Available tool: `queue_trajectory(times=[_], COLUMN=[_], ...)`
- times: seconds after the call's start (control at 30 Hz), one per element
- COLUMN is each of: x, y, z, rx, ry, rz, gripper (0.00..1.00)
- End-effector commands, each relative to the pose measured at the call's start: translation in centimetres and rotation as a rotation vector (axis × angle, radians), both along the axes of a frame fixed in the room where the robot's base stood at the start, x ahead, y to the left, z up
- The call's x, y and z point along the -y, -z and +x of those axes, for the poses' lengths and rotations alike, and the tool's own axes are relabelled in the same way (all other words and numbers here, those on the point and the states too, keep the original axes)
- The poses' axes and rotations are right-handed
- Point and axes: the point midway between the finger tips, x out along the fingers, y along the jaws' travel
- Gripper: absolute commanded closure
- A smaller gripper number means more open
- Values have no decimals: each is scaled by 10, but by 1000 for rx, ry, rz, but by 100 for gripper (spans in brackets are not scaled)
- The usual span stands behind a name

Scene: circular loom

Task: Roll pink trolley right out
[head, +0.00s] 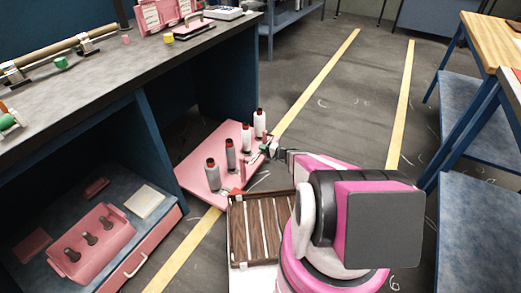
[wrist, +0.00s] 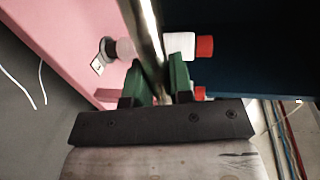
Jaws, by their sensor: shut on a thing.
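The pink trolley (head: 205,165) stands low at the workbench's open bay, partly under the bench and partly out over the aisle floor. Several bottles stand upright on it, including a white bottle (head: 260,124) and a dark one (head: 230,153). My gripper (head: 270,149) is at the trolley's right side. In the wrist view my gripper (wrist: 157,88) has its green-tipped fingers shut on a shiny metal bar, the trolley's handle (wrist: 149,25). The trolley's pink deck (wrist: 75,30) shows behind it. The trolley's wheels are hidden.
The workbench (head: 130,75) fills the left, with a pink drawer (head: 140,258) below. A slatted wooden tray (head: 262,230) lies beside my arm. Yellow floor lines (head: 320,80) mark the aisle, whose floor is clear to the right until a blue-legged table (head: 450,150).

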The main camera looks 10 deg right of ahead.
Motion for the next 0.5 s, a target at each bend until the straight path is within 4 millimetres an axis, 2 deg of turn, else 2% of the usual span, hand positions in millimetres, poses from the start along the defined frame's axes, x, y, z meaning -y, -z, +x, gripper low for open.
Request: queue_trajectory(times=[0.2, 0.23, 0.27, 0.3, 0.5], x=[4, 4, 4, 4, 3], y=[1, 1, 1, 1, 1], z=[-4, -4, -4, -4, -3], rx=[-4, -4, -4, -4, -3], ry=[5, 5, 5, 5, 3], rz=[-7, -7, -7, -7, -5], gripper=[100, 69, 59, 54, 54])
